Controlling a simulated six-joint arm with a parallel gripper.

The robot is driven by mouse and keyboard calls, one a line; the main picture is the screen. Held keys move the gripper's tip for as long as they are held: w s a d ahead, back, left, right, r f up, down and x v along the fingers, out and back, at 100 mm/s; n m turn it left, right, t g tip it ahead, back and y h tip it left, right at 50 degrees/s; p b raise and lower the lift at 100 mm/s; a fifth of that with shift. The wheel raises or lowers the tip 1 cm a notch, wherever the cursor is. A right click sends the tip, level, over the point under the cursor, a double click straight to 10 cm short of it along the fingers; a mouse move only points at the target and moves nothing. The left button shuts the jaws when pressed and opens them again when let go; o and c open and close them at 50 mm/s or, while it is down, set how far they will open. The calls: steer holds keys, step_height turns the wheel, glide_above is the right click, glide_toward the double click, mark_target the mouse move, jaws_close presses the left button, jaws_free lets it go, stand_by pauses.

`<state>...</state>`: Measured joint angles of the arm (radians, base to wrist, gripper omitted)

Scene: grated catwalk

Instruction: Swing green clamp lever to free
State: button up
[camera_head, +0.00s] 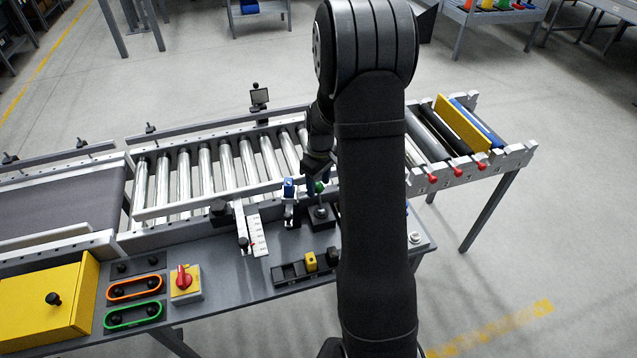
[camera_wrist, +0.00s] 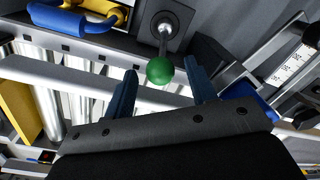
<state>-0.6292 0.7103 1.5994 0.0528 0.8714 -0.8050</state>
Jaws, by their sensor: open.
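The green ball knob (camera_wrist: 160,70) of the clamp lever sits on a thin metal rod that rises from a dark square base (camera_wrist: 172,22). In the head view the green knob (camera_head: 319,187) shows small above its black base (camera_head: 320,216), at the front edge of the roller conveyor. My gripper (camera_wrist: 160,66) is open, with one blue finger on each side of the knob in the wrist view. A gap shows between the knob and each finger. In the head view my gripper (camera_head: 317,181) is partly hidden by my arm.
A blue-topped metal fixture (camera_head: 290,189) stands close left of the knob, beside a white scale (camera_head: 257,236). A black block with a yellow piece (camera_head: 310,261) lies in front. Blue and yellow handles (camera_wrist: 85,15) are near the base. Metal rollers (camera_head: 205,173) lie behind.

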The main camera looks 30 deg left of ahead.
steer(key=shift+f, duration=0.25)
steer(key=c, duration=1)
steer(key=shift+o, duration=0.2)
